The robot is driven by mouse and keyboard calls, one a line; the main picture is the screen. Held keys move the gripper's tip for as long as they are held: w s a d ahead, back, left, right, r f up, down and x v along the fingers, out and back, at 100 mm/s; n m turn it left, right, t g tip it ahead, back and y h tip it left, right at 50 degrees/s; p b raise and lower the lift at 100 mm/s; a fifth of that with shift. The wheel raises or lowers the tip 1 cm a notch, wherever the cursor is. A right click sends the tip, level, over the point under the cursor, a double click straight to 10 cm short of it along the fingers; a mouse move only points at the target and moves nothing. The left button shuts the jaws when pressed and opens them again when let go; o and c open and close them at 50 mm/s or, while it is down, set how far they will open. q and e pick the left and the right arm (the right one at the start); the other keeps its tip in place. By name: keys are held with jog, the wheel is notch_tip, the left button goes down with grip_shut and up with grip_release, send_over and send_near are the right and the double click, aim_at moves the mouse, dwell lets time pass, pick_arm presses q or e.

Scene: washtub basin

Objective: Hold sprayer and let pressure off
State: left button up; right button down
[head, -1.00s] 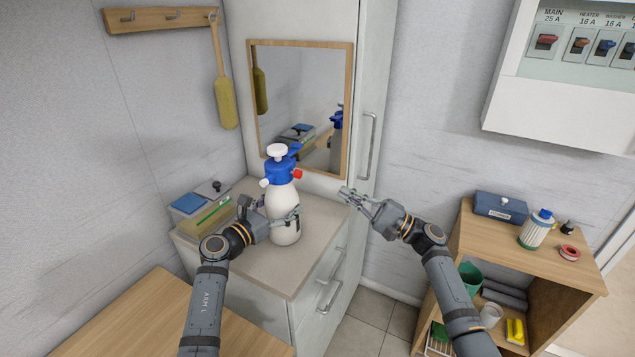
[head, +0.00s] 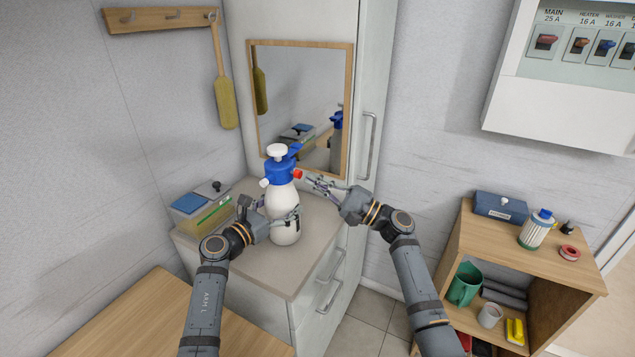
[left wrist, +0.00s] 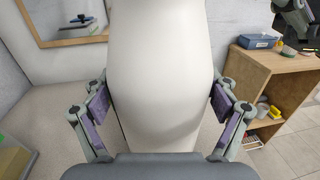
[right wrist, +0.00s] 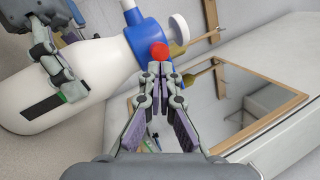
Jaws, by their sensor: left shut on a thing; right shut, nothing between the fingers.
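The sprayer (head: 284,200) stands upright on the counter, with a white bottle, a blue head (head: 281,172), a white pump knob (head: 277,152) and a red part (head: 297,174) on its right side. My left gripper (head: 282,220) is shut around the white bottle body (left wrist: 160,75). My right gripper (head: 308,182) is shut and empty, its tips close beside the red part. In the right wrist view the fingertips (right wrist: 160,68) sit just below the red part (right wrist: 159,50); I cannot tell whether they touch.
A mirror (head: 300,95) stands behind the sprayer. A box with a blue sponge (head: 187,203) is on the counter's left. A wooden shelf (head: 490,235) with a blue box (head: 500,207) and a filter (head: 537,229) stands right. The counter front (head: 270,268) is clear.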

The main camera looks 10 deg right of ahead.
jog(key=shift+w+a+r, duration=0.1)
jog(key=shift+w+a, duration=0.05)
jog(key=shift+a, duration=0.3)
jog(key=shift+w+a+r, duration=0.1)
jog(key=shift+w+a, duration=0.05)
jog(key=shift+a, duration=0.3)
pick_arm(q)
jog(key=shift+f, duration=0.1)
pick_arm(e)
jog(key=shift+r, duration=0.1)
dwell(1.4)
jog(key=w+d+f+v, duration=0.1)
jog(key=w+v, duration=0.1)
jog(key=v, duration=1.1)
jog(key=shift+w, duration=0.25)
jog(key=shift+d+f, duration=0.15)
pick_arm(q)
jog(key=o, duration=1.6)
jog(key=shift+o, duration=0.2)
